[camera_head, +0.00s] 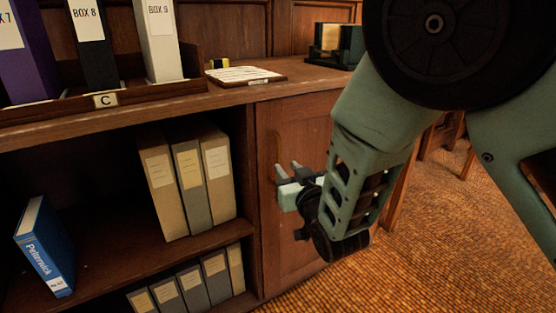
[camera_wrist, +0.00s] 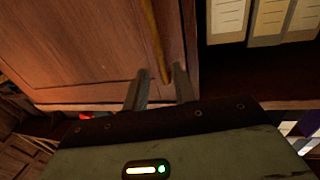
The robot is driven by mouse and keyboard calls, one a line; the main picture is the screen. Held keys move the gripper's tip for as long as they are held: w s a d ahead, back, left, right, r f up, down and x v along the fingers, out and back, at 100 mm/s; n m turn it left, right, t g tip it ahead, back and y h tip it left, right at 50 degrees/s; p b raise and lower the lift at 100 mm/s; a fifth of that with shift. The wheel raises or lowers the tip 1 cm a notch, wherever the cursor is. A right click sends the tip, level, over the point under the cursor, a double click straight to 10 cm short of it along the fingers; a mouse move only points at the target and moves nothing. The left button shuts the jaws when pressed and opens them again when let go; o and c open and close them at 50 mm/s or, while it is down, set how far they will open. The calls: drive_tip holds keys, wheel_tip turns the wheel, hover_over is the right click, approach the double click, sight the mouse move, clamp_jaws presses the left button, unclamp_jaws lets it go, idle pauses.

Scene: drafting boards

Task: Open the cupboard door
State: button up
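The wooden cupboard door (camera_head: 300,120) is to the right of the open shelves and looks closed. Its vertical brass-coloured handle (camera_head: 277,146) is near the door's left edge. My gripper (camera_head: 287,167) is in front of the door at the handle's lower part. In the wrist view the handle (camera_wrist: 153,36) runs down toward my gripper (camera_wrist: 162,77), and its lower end shows between the two fingertips. The fingers are apart, with a gap on each side of the handle. Whether either finger touches it I cannot tell. The door panel (camera_wrist: 80,45) fills the upper left there.
Open shelves left of the door hold beige and grey box files (camera_head: 188,180) and a leaning blue book (camera_head: 44,246). A clipboard (camera_head: 245,75) and labelled boxes (camera_head: 160,40) are on the cabinet top. Carpet (camera_head: 450,240) is free at the right.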

sight(279, 158)
drive_tip(key=x, duration=0.7)
drive_tip(key=shift+b, duration=0.4)
clamp_jaws()
